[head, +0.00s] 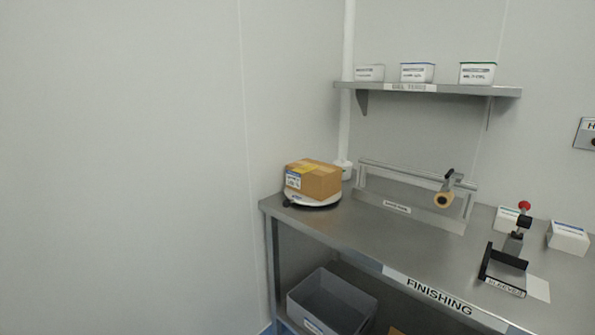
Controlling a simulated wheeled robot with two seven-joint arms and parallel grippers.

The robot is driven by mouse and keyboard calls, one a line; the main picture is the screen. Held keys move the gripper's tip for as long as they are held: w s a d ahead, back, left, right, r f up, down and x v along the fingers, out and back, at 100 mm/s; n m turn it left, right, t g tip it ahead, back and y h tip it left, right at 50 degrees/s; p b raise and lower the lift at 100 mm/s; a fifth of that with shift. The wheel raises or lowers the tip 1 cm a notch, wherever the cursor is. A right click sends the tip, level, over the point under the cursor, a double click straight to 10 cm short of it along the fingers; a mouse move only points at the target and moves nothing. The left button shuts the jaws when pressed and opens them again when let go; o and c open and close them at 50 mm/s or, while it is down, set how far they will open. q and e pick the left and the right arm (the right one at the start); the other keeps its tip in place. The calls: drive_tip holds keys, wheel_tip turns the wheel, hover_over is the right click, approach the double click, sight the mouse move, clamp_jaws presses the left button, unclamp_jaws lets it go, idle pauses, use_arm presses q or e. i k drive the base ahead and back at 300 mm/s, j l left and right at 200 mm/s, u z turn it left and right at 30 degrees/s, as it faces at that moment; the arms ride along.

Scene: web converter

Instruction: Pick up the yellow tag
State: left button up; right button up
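A small flat yellow patch (303,169), which may be the yellow tag, shows on top of a brown cardboard box (322,183). It is too small to tell whether it is a loose tag or a stuck label. The box also has a white label on its left face. It sits on a round white scale-like base (318,202) at the left end of the steel table (345,228). Neither of my grippers is in view.
A grey bin (332,303) stands under the table marked FINISHING. On the table are a metal frame with a tape roll (443,200), a black red-topped device (512,245) and white boxes (568,238). A wall shelf (430,90) holds three boxes.

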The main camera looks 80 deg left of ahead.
sight(304, 169)
drive_tip(key=u, duration=2.6)
drive_tip(key=i, duration=0.15)
drive_tip(key=j+u, duration=0.05)
